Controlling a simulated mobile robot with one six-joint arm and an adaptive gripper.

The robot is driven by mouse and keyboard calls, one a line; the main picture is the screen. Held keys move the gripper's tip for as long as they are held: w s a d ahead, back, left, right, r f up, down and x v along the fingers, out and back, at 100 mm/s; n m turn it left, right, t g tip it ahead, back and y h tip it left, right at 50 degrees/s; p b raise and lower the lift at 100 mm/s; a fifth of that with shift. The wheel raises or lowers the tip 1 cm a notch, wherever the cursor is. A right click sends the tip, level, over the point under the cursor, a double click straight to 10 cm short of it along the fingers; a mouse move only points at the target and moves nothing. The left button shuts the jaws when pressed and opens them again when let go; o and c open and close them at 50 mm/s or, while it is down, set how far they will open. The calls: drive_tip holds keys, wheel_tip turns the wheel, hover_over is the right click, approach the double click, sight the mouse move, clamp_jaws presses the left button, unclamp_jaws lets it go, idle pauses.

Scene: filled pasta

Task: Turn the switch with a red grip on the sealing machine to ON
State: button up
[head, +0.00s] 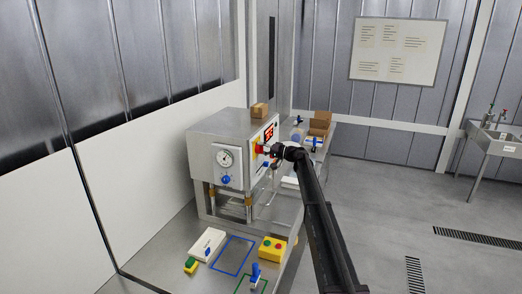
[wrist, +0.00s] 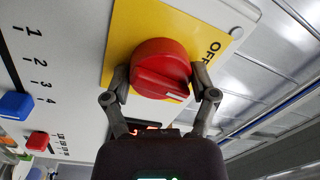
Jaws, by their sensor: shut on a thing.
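The switch with a red grip (wrist: 160,65) sits on a yellow plate on the front panel of the sealing machine (head: 222,122). In the wrist view my gripper (wrist: 163,85) has one finger on each side of the red grip and is shut on it. The word OFF (wrist: 214,50) shows on the yellow plate (wrist: 122,25) beside the grip; no ON label is visible. In the head view my gripper (head: 272,150) reaches the panel from the right and hides most of the switch.
The panel also carries a blue slider (wrist: 15,106), a small red slider (wrist: 37,141) and a red display (head: 269,133). A round gauge (head: 225,158) and a blue knob (head: 226,180) are on the machine's side. A yellow button box (head: 272,248) stands on the bench in front.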

drive_tip(key=m, duration=0.4)
drive_tip(key=shift+w+a, duration=0.1)
drive_tip(key=shift+m+t, duration=0.3)
drive_tip(key=shift+m, duration=1.7)
drive_tip(key=o, duration=1)
drive_tip(key=shift+f, duration=0.1)
drive_tip(key=shift+n, duration=0.5)
